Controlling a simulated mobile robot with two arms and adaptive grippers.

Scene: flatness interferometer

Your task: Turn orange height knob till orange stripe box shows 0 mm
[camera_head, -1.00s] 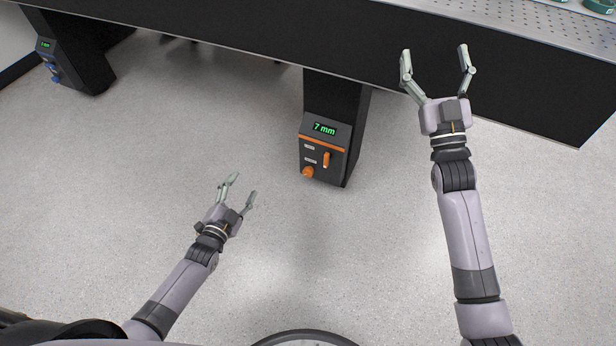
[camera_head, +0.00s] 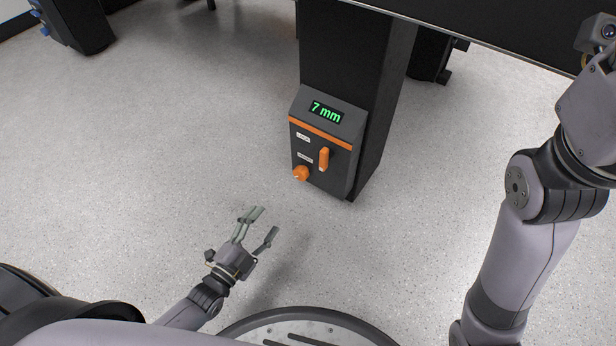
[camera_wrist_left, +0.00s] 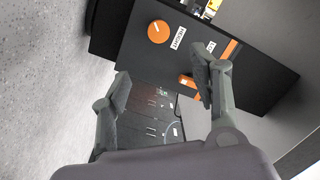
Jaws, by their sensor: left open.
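The orange-striped control box (camera_head: 345,180) on the black table leg shows 7 mm in green on its display (camera_head: 326,112). The round orange height knob (camera_head: 300,174) sits low on its front face; it also shows in the left wrist view (camera_wrist_left: 158,32), beside a HEIGHT label. An orange lever (camera_head: 323,159) is right of the knob. My left gripper (camera_head: 267,220) is open and empty, below and left of the knob and apart from it. In the left wrist view the knob lies beyond the open fingers (camera_wrist_left: 160,75). My right gripper is out of frame.
The black table edge (camera_head: 500,42) runs across the top right. Another black leg (camera_head: 75,25) with blue controls stands at the far left. The floor left of the box is clear. My right arm rises at the right.

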